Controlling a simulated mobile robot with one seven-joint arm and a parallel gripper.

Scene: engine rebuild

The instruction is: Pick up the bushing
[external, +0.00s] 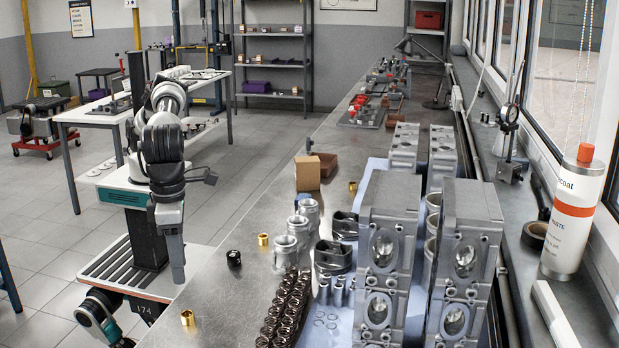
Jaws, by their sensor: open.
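Several small brass-coloured rings that look like bushings rest on the metal workbench (222,303). One brass bushing (187,318) is near the front left edge. Another brass bushing (263,240) lies farther back, left of the grey pipe fittings. A third brass bushing (352,186) is beyond them, near the cardboard box. My gripper (178,276) points down at the bench's left edge, above and apart from the nearest bushing. It is open, seen edge-on, with nothing visible between its fingers.
A black ribbed cap (234,258) stands between the two nearer bushings. Grey pipe fittings (286,258), dark springs (283,312) and tall engine blocks (385,250) crowd the right. A cardboard box (307,173) stands behind. The bench's left strip is mostly bare.

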